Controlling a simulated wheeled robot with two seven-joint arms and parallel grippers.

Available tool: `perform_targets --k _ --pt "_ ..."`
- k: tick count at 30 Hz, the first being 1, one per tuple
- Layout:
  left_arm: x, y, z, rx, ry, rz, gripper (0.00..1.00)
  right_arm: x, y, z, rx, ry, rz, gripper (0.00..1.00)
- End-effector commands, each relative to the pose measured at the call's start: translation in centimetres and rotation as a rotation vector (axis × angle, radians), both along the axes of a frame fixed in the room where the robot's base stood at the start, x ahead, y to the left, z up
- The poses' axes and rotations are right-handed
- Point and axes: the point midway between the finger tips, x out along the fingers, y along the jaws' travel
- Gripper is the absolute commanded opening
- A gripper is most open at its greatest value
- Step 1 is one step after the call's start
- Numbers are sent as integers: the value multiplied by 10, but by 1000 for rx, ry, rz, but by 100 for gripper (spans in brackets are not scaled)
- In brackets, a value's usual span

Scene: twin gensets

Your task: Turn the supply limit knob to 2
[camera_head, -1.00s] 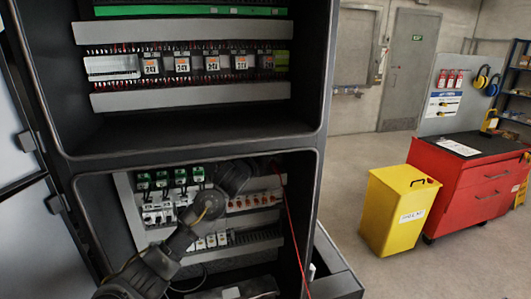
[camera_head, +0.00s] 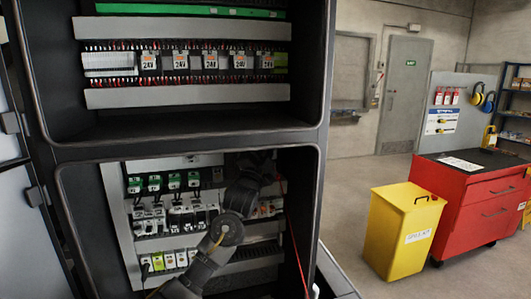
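I cannot make out the supply limit knob or its markings in the head view. One dark arm of mine comes in from the lower left and reaches into the lower cabinet compartment (camera_head: 112,215). I take it as my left arm. Its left gripper (camera_head: 258,160) is at the compartment's upper right, dark against a dark background. Its fingers are too unclear to show whether they are open or shut, or touching anything. The arm hides part of the panel's right side. My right gripper is out of view.
Green-topped devices (camera_head: 164,182), breakers (camera_head: 150,215) and terminals (camera_head: 170,260) fill the lower compartment. A thin red cable (camera_head: 293,235) hangs at its right side. A row of relays (camera_head: 208,62) sits above. A yellow bin (camera_head: 400,230) and red tool cart (camera_head: 470,205) stand right on open floor.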

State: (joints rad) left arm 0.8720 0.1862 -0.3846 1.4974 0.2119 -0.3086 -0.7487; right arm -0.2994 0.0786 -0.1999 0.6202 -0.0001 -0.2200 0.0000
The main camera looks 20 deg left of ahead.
Motion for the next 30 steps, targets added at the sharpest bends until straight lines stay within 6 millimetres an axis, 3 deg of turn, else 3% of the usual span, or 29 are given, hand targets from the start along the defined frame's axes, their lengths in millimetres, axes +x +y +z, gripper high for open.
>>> perform_targets --k 7,8,12,23,30 --pt "-1 0 5 -1 -8 0 0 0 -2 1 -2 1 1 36" --pt "-1 0 5 -1 -9 1 23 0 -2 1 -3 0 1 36" --pt "-1 0 4 0 -7 0 42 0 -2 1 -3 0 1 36" --pt "-4 1 -1 1 -2 1 43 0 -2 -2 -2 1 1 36" --pt "-40 4 -22 0 -3 -1 43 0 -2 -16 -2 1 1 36"
